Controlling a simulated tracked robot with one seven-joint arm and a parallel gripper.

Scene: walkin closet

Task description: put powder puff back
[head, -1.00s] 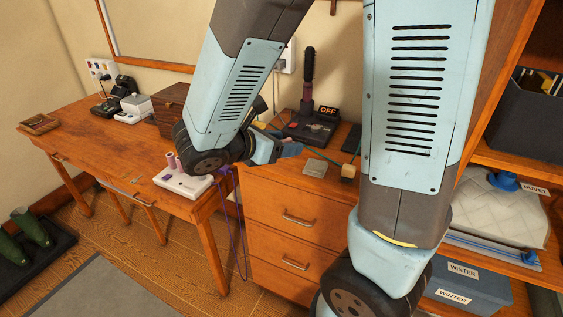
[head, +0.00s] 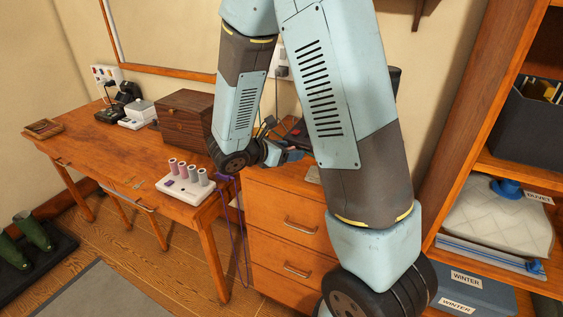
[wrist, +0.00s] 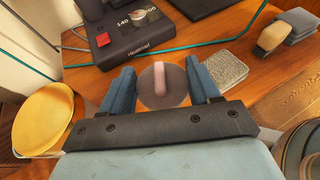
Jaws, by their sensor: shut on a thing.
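In the wrist view, my gripper (wrist: 163,88) has its two blue fingers shut on a round brownish puff with a pink strip across its top, which I take as the powder puff (wrist: 150,97). It is held over the wooden dresser top (wrist: 235,112). In the head view, my gripper (head: 294,155) is low over the dresser beside the vanity table, and my arm hides much of that area. The puff cannot be made out there.
A black appliance (wrist: 140,35) with a red button stands just beyond the fingers. A grey textured pad (wrist: 226,68) lies right of them, with a wooden-backed brush (wrist: 277,37) farther right. A yellow round object (wrist: 45,118) is at left. Teal cords cross behind. White roller base (head: 187,190) stands on the table.

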